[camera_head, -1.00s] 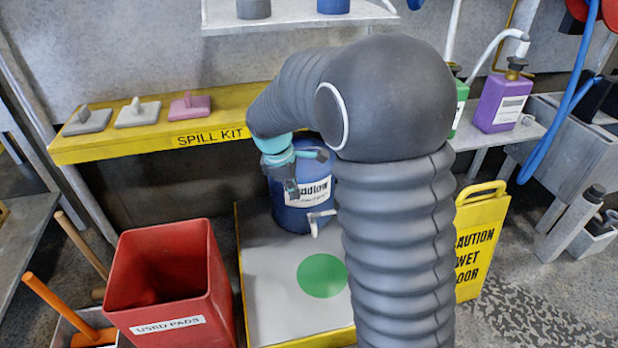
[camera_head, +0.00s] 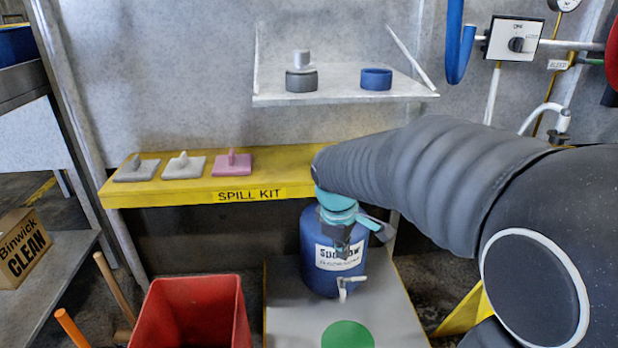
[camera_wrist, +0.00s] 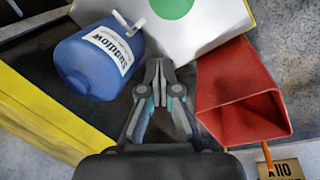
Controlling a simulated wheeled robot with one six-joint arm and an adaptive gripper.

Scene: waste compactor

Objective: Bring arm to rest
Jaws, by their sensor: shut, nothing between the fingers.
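My gripper (camera_head: 343,250) hangs below my bent arm in the head view, in front of the blue drum (camera_head: 318,262). In the wrist view my gripper (camera_wrist: 159,66) is shut, its fingertips together with nothing between them. The blue drum (camera_wrist: 78,62) with a white label and a small tap lies to its left there, and the red bin (camera_wrist: 240,97) to its right. The gripper appears apart from both. Part of the drum is hidden behind the gripper in the head view.
The yellow spill kit shelf (camera_head: 290,165) holds several pads. An upper shelf (camera_head: 335,92) carries grey and blue caps. The red bin (camera_head: 190,310) stands left of the pale platform (camera_head: 295,312) with its green disc (camera_head: 347,335). A cardboard box (camera_head: 24,248) sits at far left.

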